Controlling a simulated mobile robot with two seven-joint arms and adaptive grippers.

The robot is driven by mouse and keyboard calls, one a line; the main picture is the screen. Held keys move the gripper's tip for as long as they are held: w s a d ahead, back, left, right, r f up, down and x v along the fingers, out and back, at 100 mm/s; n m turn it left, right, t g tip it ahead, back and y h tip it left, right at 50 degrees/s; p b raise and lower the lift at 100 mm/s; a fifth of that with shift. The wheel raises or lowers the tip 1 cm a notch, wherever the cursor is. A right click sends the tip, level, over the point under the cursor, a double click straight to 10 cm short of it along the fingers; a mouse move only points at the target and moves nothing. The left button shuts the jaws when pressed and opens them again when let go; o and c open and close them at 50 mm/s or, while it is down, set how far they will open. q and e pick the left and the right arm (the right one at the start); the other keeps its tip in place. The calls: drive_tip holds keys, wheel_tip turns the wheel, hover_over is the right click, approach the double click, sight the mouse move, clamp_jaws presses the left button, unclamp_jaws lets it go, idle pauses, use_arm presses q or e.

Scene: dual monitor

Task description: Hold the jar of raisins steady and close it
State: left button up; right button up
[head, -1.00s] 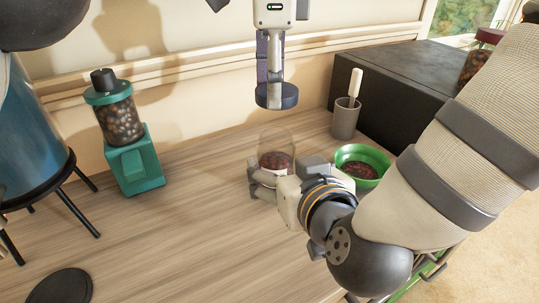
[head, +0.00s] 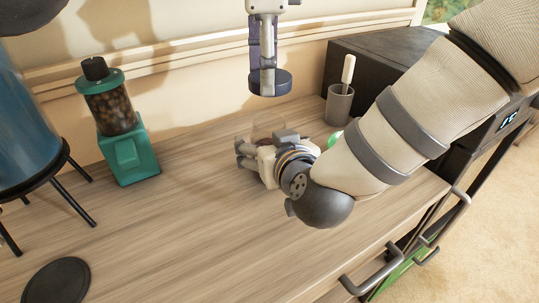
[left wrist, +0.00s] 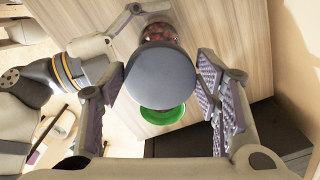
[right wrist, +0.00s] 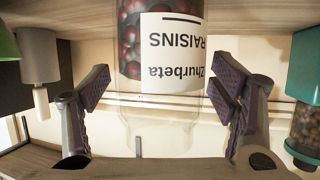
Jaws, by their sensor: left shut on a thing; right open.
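The clear raisin jar (right wrist: 160,90) has a white "Zhurbeta RAISINS" label and dark red raisins. It stands uncapped on the wooden counter, and in the head view (head: 268,122) my right gripper hides most of it. My right gripper (right wrist: 160,90) is open, with its fingers on either side of the jar and visible gaps to the glass. My left gripper (head: 262,78) is shut on the round dark blue-grey lid (head: 271,84), held flat in the air above the jar. The lid fills the middle of the left wrist view (left wrist: 160,75), with the jar (left wrist: 158,32) partly behind it.
A green bowl (left wrist: 162,115) is beside the jar, mostly hidden by my right arm in the head view. A grey cup (head: 339,104) and black appliance (head: 375,60) stand at right. A teal dispenser (head: 125,155) is at left.

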drive_tip(key=c, duration=1.8)
use_arm(q)
drive_tip(key=shift+f, duration=2.5)
drive_tip(key=shift+f, duration=0.9)
drive_tip(key=shift+f, duration=0.55)
use_arm(e)
clamp_jaws()
